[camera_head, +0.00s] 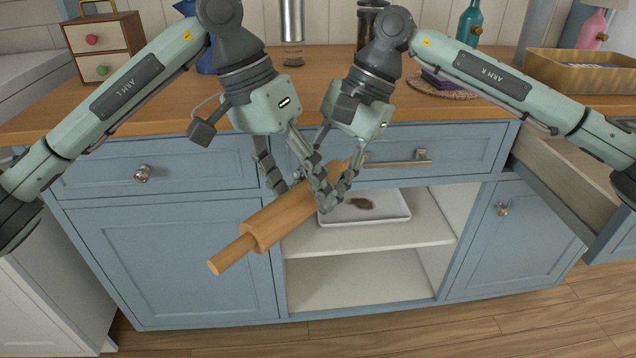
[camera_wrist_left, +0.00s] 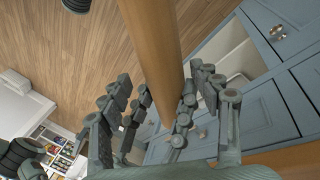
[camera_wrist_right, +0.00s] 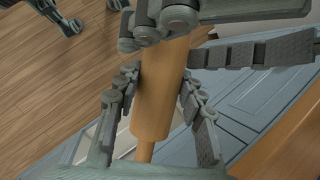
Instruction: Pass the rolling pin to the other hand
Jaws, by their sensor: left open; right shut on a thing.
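The wooden rolling pin (camera_head: 272,222) is held in the air at a slant before the cabinet, its near handle pointing down and left. My right gripper (camera_head: 336,188) is shut on its upper right part; in the right wrist view the fingers flank the pin (camera_wrist_right: 160,95). My left gripper (camera_head: 298,178) is open around the pin's body, close beside the right one. In the left wrist view the pin (camera_wrist_left: 155,45) runs between the left fingers (camera_wrist_left: 165,98). The overlapping fingers hide the pin's far part, and contact of the left fingers cannot be told.
Behind the pin, an open cabinet shelf (camera_head: 375,245) holds a white tray (camera_head: 385,217). The wooden counter (camera_head: 330,108) runs behind both arms, with a small drawer box (camera_head: 103,45) and a golden tray (camera_head: 580,83). An open drawer (camera_head: 565,180) juts out at right.

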